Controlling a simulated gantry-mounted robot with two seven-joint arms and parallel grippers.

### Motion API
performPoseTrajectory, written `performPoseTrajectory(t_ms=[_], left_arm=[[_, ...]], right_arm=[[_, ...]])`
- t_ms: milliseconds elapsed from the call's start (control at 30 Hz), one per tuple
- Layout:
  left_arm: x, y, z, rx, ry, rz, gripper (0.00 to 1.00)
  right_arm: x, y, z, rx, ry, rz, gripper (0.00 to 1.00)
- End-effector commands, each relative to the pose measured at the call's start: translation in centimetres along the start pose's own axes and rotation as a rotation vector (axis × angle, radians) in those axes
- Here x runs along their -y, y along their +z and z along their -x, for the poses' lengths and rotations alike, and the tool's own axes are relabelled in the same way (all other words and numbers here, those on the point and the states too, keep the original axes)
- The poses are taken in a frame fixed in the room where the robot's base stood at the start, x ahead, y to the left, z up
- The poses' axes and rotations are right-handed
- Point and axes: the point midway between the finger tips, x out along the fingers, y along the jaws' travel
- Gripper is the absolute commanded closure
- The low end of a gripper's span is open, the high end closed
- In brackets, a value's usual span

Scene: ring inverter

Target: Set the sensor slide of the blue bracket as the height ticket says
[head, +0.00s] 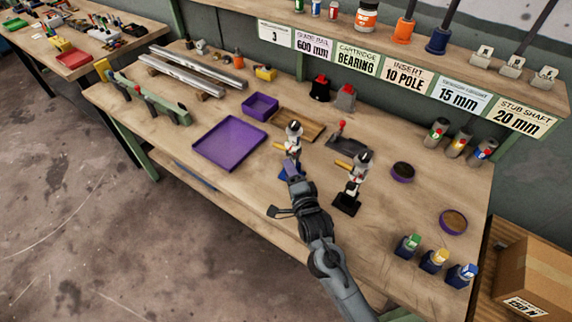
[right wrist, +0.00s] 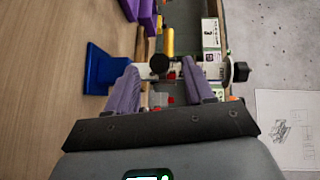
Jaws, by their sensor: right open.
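The blue bracket stands on the bench, its blue base (head: 284,175) partly hidden by my right gripper (head: 290,170) in the head view. Its upper part (head: 294,132) rises beyond the gripper. In the right wrist view the blue base (right wrist: 101,69) is at left, with a black knob (right wrist: 159,64) and a yellow cylinder (right wrist: 168,42) near the middle. My right gripper (right wrist: 160,85) is open, its purple fingers on either side of the knob in the picture; contact cannot be told. My left gripper is not in view.
A similar bracket with a black base (head: 346,204) stands close at right. A purple tray (head: 230,143) and a wooden tray (head: 298,124) lie nearby. Round dishes (head: 453,221) and several small bottles (head: 434,261) are at right. The bench front left is clear.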

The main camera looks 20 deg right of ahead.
Motion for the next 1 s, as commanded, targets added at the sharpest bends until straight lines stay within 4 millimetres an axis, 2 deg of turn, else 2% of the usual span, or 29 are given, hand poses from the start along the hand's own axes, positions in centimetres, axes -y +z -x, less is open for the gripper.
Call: performPoseTrajectory(t_ms=[100, 300, 733, 1000], left_arm=[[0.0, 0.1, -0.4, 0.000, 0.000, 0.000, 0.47], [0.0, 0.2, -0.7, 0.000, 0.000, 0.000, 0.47], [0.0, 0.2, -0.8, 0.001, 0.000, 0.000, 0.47], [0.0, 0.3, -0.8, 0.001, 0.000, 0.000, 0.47]], right_arm=[[-0.1, -0.1, -1.9, -0.001, -0.001, 0.001, 0.47], [-0.1, 0.0, -3.8, 0.000, -0.001, 0.001, 0.47], [0.0, 0.0, -4.4, 0.000, 0.001, 0.000, 0.47], [-0.1, 0.0, -4.4, 0.000, 0.001, 0.000, 0.89]])
